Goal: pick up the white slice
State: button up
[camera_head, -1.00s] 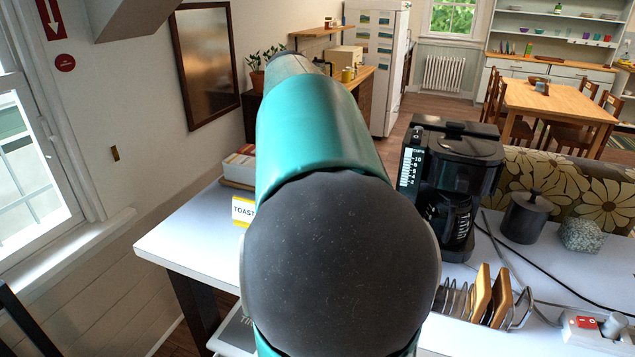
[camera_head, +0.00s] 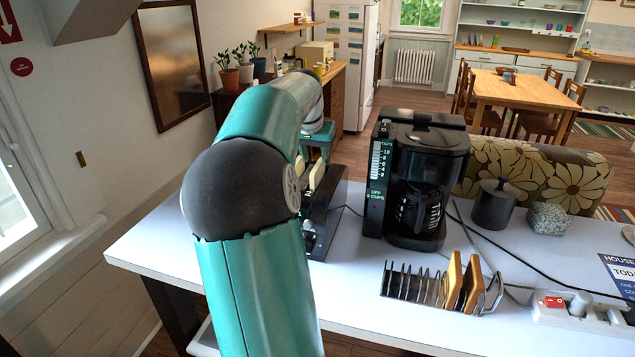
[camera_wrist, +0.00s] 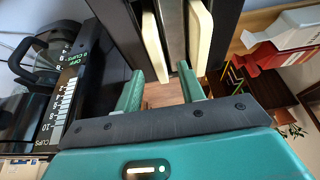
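Two pale white slices stand upright in a dark toaster (camera_head: 318,238), just left of the coffee maker in the head view. In the wrist view one white slice (camera_wrist: 155,47) is near the middle and another white slice (camera_wrist: 200,38) is to its right, both in the toaster's slots. My gripper (camera_wrist: 161,82) is open and empty. In the wrist view its two green fingers point at the toaster, with the left slice lined up between them and the right slice beyond the right finger. I cannot tell any contact. In the head view my arm partly hides the toaster.
A black coffee maker (camera_head: 418,180) stands close right of the toaster. A wire rack (camera_head: 440,285) with brown slices is in front of it. A dark canister (camera_head: 493,205), a power strip (camera_head: 580,310) and cables lie further right. Red and white cartons (camera_wrist: 275,48) show in the wrist view.

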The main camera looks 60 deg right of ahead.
aim_at(317, 165)
jog(key=x, duration=0.5)
jog(key=shift+s, duration=0.1)
grip_shut()
jog(key=shift+r, duration=0.1)
notch_tip(317, 165, up, 18)
dwell(0.8)
